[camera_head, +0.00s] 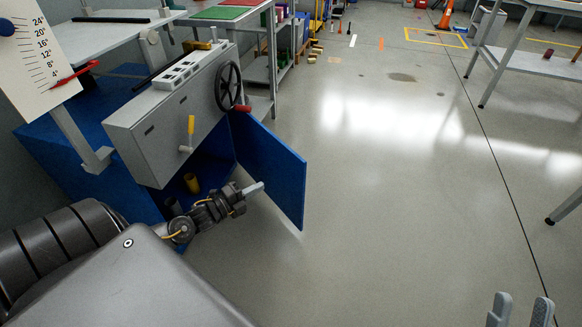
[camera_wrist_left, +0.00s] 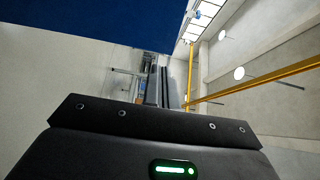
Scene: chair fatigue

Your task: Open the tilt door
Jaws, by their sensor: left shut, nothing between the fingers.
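The blue door (camera_head: 272,165) of the blue cabinet stands swung out to the right, below the grey control box. The cabinet interior (camera_head: 215,165) shows, with a yellow cylinder (camera_head: 191,183) and a grey one inside. My left gripper (camera_head: 257,188) is shut and empty, in front of the door's lower part near its inner face; I cannot tell if it touches. In the left wrist view a blue panel (camera_wrist_left: 100,20) fills the upper left, beyond the fingers (camera_wrist_left: 165,90). My right gripper (camera_head: 520,311) is open and empty at the bottom right, with its fingertips apart.
The grey control box (camera_head: 160,130) carries a black handwheel (camera_head: 228,87) with a red handle and a yellow-handled lever (camera_head: 191,126). A tilted white board (camera_head: 100,30) is at the upper left. Tables stand at the right. The floor (camera_head: 400,200) right of the door is clear.

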